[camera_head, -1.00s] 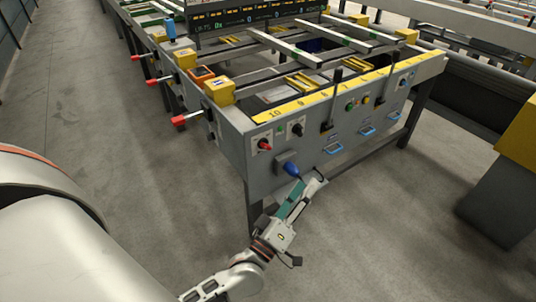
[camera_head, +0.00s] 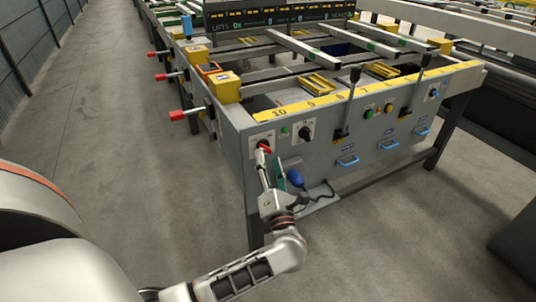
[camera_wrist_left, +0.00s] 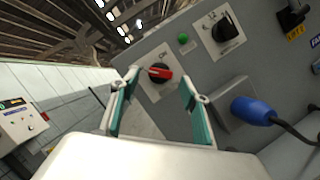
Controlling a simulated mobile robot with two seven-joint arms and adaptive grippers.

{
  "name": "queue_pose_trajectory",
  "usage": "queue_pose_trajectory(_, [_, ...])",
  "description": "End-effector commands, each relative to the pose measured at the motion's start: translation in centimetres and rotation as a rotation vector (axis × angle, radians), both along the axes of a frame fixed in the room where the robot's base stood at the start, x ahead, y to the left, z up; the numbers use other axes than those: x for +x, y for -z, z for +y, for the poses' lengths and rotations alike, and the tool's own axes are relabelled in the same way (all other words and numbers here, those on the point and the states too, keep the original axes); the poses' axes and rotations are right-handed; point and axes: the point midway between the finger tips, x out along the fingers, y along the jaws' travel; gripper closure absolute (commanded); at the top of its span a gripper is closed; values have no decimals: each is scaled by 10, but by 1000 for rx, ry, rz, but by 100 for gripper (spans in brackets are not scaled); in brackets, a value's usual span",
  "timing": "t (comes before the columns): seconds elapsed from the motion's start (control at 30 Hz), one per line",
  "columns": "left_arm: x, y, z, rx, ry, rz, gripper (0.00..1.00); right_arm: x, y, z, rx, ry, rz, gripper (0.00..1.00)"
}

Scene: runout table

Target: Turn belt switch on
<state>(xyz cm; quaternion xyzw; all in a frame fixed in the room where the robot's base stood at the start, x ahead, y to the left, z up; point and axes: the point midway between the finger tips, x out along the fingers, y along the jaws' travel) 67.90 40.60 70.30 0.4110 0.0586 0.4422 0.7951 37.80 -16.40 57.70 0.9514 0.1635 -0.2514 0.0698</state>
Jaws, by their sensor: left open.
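The belt switch is a red rotary knob on a pale plate on the grey front panel of the runout table. The red knob (camera_head: 264,147) shows near the panel's left end in the head view. In the left wrist view the red knob (camera_wrist_left: 160,72) lies between and beyond the two teal-padded fingers. My left gripper (camera_head: 266,166) is just below the knob in the head view, and it shows open in the wrist view (camera_wrist_left: 153,102). Its fingers appear apart from the knob. The right gripper is not in view.
A black rotary knob (camera_head: 306,133) and a green button (camera_head: 285,131) sit right of the switch. A blue plug (camera_head: 295,178) with a dark cable sticks out below. Black levers (camera_head: 348,100) and blue handles (camera_head: 347,161) are farther right. The floor (camera_head: 120,160) at left is clear.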

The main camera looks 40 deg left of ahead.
Motion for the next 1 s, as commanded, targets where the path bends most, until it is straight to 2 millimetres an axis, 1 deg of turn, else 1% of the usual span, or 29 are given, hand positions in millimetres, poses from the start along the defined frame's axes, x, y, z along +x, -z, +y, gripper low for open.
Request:
queue_pose_trajectory(0.03, [5,-2,6,4,-1,1,54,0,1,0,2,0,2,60])
queue_pose_trajectory(0.2, [15,-6,20,2,0,2,54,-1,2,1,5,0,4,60])
queue_pose_trajectory(0.33, [19,-8,24,2,1,3,54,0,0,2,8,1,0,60])
queue_pose_trajectory(0.57, [19,-8,24,2,1,3,54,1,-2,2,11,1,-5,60])
queue_pose_trajectory(0.6, [19,-8,24,2,1,3,59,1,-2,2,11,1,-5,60])
queue_pose_trajectory(0.67, [19,-8,24,2,1,3,75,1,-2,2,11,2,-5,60])
queue_pose_trajectory(0.7, [19,-8,24,2,1,3,85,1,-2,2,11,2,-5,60])
queue_pose_trajectory(0.73, [19,-8,24,2,1,3,93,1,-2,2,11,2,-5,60])
queue_pose_trajectory(1.0, [19,-10,24,7,0,10,92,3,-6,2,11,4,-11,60])
